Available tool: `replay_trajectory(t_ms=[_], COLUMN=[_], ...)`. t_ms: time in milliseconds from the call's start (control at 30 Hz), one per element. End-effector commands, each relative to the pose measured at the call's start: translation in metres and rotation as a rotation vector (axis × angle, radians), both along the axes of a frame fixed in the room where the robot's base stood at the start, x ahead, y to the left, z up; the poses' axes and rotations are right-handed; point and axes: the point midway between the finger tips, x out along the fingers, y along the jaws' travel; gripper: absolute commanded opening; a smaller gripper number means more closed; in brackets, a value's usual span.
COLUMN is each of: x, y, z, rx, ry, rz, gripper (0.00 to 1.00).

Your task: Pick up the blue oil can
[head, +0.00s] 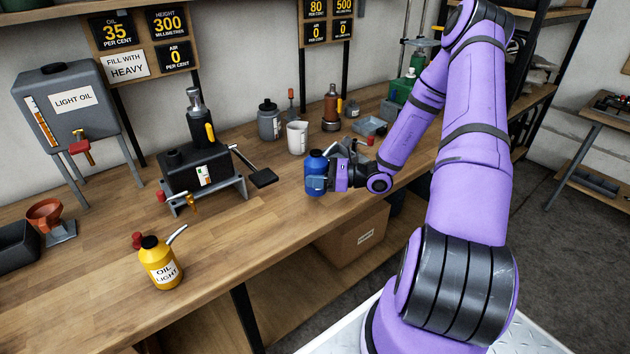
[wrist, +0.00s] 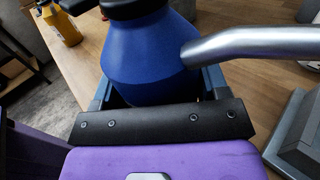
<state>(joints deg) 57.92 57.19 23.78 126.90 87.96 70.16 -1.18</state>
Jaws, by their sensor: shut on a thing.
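The blue oil can (head: 316,166) is near the front edge of the wooden workbench in the head view, upright. It fills the middle of the wrist view (wrist: 147,58), with a dark cap on top and a metal spout pointing right. My gripper (head: 318,184) is shut on the blue can, with its fingers on either side of the body. Whether the can's base touches the bench cannot be told. The far fingertips are mostly hidden behind the can in the wrist view.
A yellow oil can (head: 160,264) labelled light oil stands at the left front. A pump unit (head: 197,168) with a black pedal (head: 263,177) is left of my gripper. A white mug (head: 297,137) and a grey jar (head: 269,122) stand behind. The bench between the yellow can and my gripper is clear.

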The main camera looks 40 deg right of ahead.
Motion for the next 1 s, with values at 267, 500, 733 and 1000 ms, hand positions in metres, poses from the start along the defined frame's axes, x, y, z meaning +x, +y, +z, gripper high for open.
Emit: replay_trajectory(t_ms=[267,500,733,1000], x=[-0.066,-0.119,-0.145,-0.152], y=[0.019,0.033,0.041,0.043], z=[0.004,0.009,0.012,0.012], rx=[0.005,0.004,0.004,0.003], ry=[0.007,0.006,0.003,0.002], rz=[-0.001,-0.001,0.002,0.002], gripper=[0.19,0.19,0.19,0.19])
